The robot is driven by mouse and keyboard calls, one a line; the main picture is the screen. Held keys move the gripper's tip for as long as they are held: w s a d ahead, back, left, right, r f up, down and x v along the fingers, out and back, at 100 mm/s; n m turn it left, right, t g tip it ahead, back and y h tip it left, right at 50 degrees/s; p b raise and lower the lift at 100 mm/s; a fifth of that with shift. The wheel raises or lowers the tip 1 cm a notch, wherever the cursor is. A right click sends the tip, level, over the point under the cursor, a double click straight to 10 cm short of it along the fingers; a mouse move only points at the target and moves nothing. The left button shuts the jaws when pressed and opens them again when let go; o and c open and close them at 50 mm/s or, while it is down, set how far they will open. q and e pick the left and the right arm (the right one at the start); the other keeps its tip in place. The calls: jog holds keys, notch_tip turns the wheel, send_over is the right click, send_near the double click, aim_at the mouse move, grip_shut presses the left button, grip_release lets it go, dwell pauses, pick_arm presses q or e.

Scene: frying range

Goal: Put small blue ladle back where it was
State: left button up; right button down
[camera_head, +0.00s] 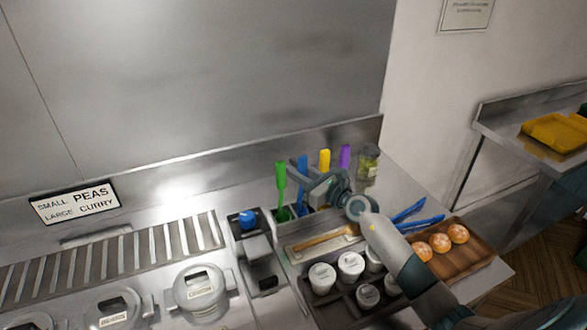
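A blue handle (302,166), which looks like that of the small blue ladle, stands upright among coloured utensil handles at the back of the counter. Its lower end is hidden by my gripper and the holder. My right gripper (306,181) reaches in from the lower right, with its fingers right at the blue handle. I cannot tell whether the fingers close on it or are spread beside it. The utensil holder (267,217) is partly covered by the gripper. My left gripper is not in view.
Green (281,182), yellow (324,160) and purple (345,155) handles stand close by. A jar (368,162) is behind my wrist. Blue tongs (415,216) and a wooden tray (473,252) with buns lie right. White-lidded containers (350,264) stand in front.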

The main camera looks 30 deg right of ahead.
jog(key=shift+f, duration=0.15)
jog(key=c, duration=1.5)
grip_release()
jog(key=shift+c, duration=0.2)
jog(key=shift+r, duration=0.2)
jog(key=b+v, duration=0.2)
jog(key=v, duration=1)
jog(key=shift+b, duration=0.4)
